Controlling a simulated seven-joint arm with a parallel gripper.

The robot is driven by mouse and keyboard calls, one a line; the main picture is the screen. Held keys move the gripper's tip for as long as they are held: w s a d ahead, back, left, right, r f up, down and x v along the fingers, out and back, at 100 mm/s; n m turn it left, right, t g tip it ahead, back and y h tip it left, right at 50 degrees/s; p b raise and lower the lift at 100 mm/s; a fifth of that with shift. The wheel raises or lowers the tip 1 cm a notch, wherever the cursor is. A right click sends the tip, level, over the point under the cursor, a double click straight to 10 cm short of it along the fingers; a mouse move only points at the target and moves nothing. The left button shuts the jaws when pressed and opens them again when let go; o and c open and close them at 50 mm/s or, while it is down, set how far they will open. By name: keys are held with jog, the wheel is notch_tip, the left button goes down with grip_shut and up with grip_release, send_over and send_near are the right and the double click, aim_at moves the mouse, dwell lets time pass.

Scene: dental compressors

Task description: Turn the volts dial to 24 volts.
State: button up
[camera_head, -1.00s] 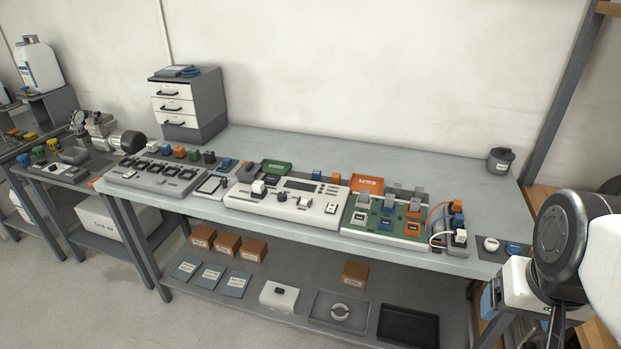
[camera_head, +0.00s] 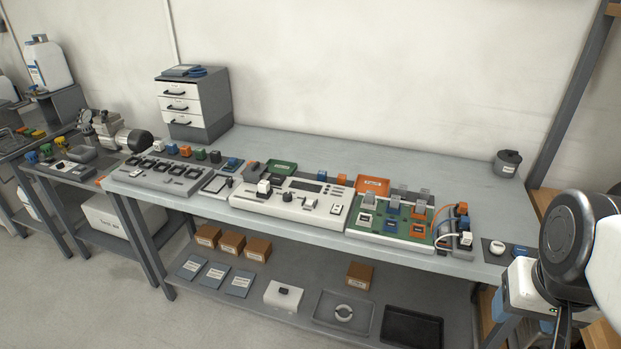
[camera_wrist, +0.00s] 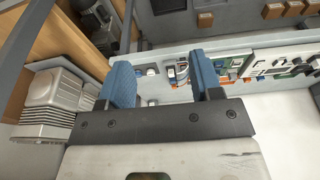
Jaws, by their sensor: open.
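A white panel unit (camera_head: 248,203) with a dark display stands mid-bench in the head view. A small dark knob (camera_head: 288,197) sits on it; volts markings are too small to read, so I cannot tell whether this is the volts dial or where it points. The unit also shows at the right of the wrist view (camera_wrist: 285,57). My gripper (camera_wrist: 164,80) has two blue fingers wide apart with nothing between them. It is well away from the panel, beyond the bench's right end in the head view, where its fingers cannot be made out clearly.
A green circuit board (camera_head: 395,229) with coloured blocks lies right of the panel. A grey socket tray (camera_head: 150,176) lies left. An orange tray (camera_head: 372,183) and green tray (camera_head: 281,168) sit behind. The rear bench (camera_head: 430,175) is mostly clear. A dark post stands at the right.

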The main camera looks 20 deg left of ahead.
jog(key=w+a+r+n, duration=0.2)
jog(key=w+a, duration=0.2)
jog(key=w, duration=0.3)
jog(key=w+a+r+n, duration=0.15)
jog(key=w+a, duration=0.25)
jog(key=w, duration=0.4)
jog(key=n+g, duration=0.3)
jog(key=n, duration=0.9)
send_over(287, 195)
jog(key=shift+m, duration=0.25)
jog(key=f, duration=1.1)
jog(key=d+f, duration=0.1)
jog(key=f, duration=0.5)
jog(key=shift+w+a+f, duration=0.1)
jog(key=shift+a+f, duration=0.15)
jog(key=shift+a, duration=0.3)
jog(key=shift+f, duration=3.9)
